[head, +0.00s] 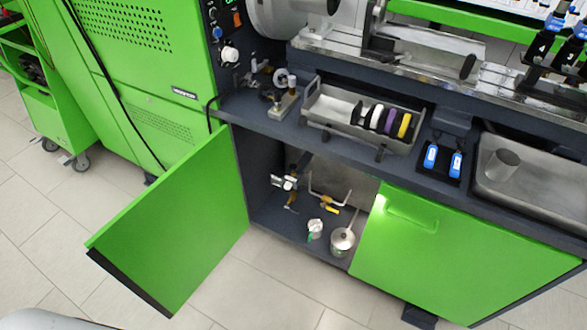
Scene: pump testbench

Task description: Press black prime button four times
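A narrow dark control panel (222,42) runs down the bench's left side at the top of the head view. It carries a white round knob (230,54), a small blue knob (217,33) and an orange switch (237,19). Small dark controls sit near its upper edge, but I cannot tell which of them, if any, is the black prime button. Neither of my grippers shows in the head view.
A green cabinet door (175,215) stands open; another green door (460,255) is beside the opening. Inside are pipe fittings (290,183) and a metal pot (342,241). A tray (345,108) with coloured rings lies on the bench. Tiled floor (270,290) in front is clear.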

